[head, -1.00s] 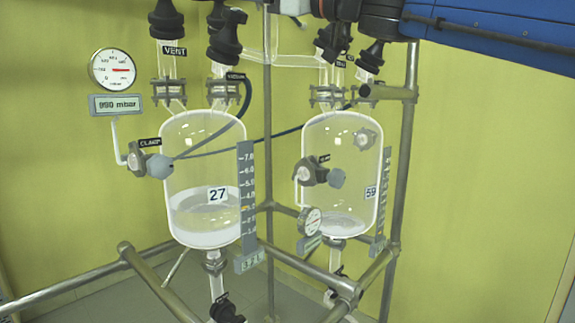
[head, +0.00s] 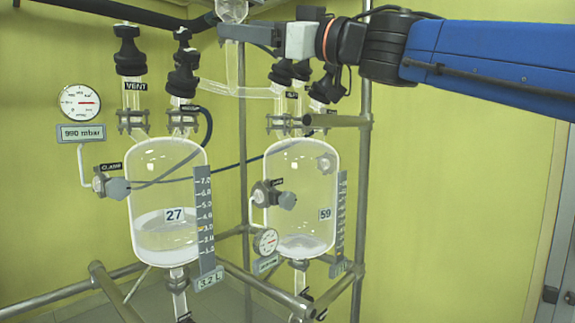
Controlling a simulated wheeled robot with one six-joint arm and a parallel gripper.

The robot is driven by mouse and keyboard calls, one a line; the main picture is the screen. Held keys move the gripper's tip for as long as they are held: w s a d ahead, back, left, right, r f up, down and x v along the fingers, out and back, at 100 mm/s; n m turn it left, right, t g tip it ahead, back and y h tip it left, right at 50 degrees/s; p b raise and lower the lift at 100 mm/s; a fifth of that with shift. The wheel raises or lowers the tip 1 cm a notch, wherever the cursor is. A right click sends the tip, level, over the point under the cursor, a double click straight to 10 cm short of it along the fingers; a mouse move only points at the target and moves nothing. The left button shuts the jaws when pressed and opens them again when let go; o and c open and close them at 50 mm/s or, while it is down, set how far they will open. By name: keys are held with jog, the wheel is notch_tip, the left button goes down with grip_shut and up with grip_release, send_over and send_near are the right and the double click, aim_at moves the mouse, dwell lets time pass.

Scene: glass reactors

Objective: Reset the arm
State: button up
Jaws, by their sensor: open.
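My gripper (head: 235,33) is near the top middle of the head view, at the end of my blue arm that comes in from the right. It points left and is open, seen side-on. Nothing shows held in it. It is above the right glass reactor (head: 300,215), labelled 59, and right of the black caps on the left reactor (head: 160,165), labelled 27. A small glass piece (head: 232,10) shows just above the fingertips, cut by the frame edge; I cannot tell whether they touch.
A metal frame (head: 364,190) surrounds the reactors. A round gauge (head: 80,102) and a 990 mbar display (head: 82,133) are at the left. A dark pipe (head: 110,12) crosses the top left. The yellow wall (head: 460,200) at the right is clear.

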jog(key=w+d+f+m+t+h, duration=0.4)
jog(key=d+f, duration=0.1)
jog(key=d, duration=0.3)
jog(key=w+d+f+m+t+h, duration=0.3)
jog(key=d+f+m+t+h, duration=0.15)
jog(key=d, duration=0.25)
jog(key=d+f+m+g+h, duration=0.25)
jog(key=d+f+h, duration=0.25)
jog(key=d+f, duration=0.4)
jog(key=d+f+m+g+h, duration=0.1)
jog(key=d+f+m+h, duration=0.4)
jog(key=f, duration=0.7)
jog(key=s+d+f+g+h, duration=0.15)
jog(key=s+d+f, duration=0.25)
jog(key=f, duration=0.5)
jog(key=s+d+f+g, duration=0.3)
jog(key=s+d+f, duration=0.15)
jog(key=f, duration=0.35)
jog(key=s+a+f+g+y, duration=0.1)
jog(key=s+f+g, duration=0.5)
jog(key=s+f, duration=0.8)
notch_tip(320, 180, down, 3)
jog(key=shift+s+a+f+y, duration=0.1)
jog(key=shift+s+a+y, duration=0.2)
jog(key=shift+s+a, duration=0.15)
jog(key=shift+w, duration=0.1)
